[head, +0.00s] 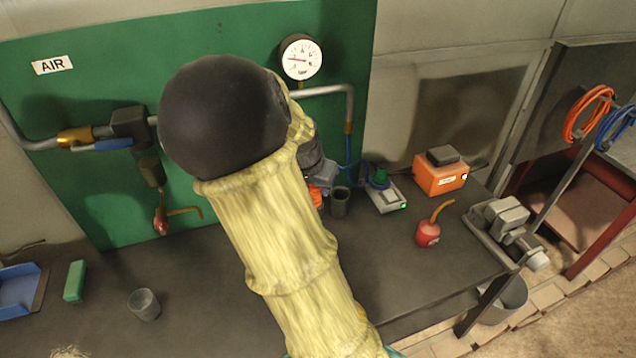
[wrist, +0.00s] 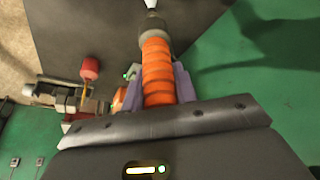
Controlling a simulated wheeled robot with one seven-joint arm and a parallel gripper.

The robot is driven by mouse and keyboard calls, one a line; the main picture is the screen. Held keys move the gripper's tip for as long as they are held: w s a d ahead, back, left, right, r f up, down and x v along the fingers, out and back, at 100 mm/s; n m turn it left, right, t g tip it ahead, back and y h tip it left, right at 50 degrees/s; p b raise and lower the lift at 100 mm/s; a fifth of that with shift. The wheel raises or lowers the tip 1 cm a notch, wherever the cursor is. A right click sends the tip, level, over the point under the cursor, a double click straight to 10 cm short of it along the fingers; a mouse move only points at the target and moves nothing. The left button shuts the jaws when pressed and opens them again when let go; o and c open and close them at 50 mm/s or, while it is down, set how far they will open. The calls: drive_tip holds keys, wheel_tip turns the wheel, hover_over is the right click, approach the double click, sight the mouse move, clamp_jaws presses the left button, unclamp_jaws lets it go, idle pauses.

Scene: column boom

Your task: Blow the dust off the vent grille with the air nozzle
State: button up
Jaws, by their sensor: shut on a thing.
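My gripper (wrist: 158,92) is shut on the air nozzle (wrist: 157,68). In the wrist view the nozzle has a ridged orange handle between pale purple fingers, a grey collar and a narrow light tip at the top edge. The tip points away from my gripper over the dark bench. In the head view my gripper (head: 320,172) is mostly hidden behind my sleeved arm, and only a bit of the orange handle (head: 316,196) shows. I cannot make out the vent grille or any dust on it in either view.
The dark bench (head: 400,280) bears a grey cup (head: 144,304), a dark cup (head: 340,203), a pale device (head: 386,199), an orange box (head: 438,178), a red oil can (head: 428,234) and a vise (head: 505,222). A pressure gauge (head: 300,59) and pipes line the green wall.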

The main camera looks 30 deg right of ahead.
drive_tip(key=shift+r, duration=0.1)
idle(0.3)
drive_tip(key=shift+r+p, duration=4.95)
drive_tip(key=shift+p, duration=0.35)
drive_tip(key=shift+f, duration=0.1)
